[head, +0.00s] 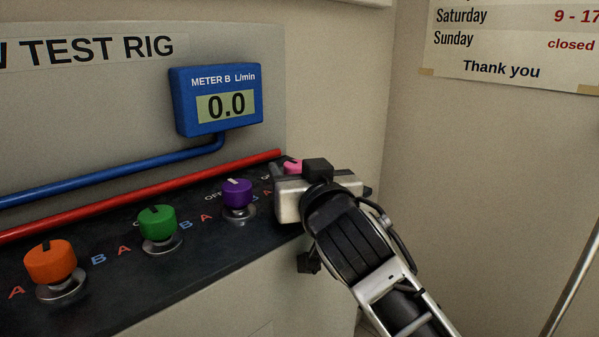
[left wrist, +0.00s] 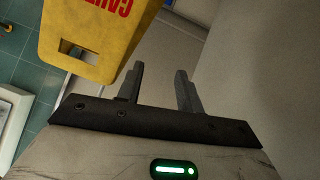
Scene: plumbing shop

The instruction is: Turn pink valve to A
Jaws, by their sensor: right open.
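The pink valve (head: 292,166) is at the right end of the dark valve panel in the head view. Only a bit of its knob shows; my right gripper (head: 279,180) is in front of it and hides the rest, including most of its labels. The right gripper is open with its fingers at the knob; I cannot tell whether they touch it. My left gripper (left wrist: 158,84) shows only in the left wrist view, open and empty, its two fingers apart.
Purple (head: 237,193), green (head: 157,223) and orange (head: 50,262) valves stand in a row to the left. A red pipe (head: 140,198) runs behind them. Meter B (head: 217,100) reads 0.0. A yellow caution sign (left wrist: 90,35) is near my left gripper.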

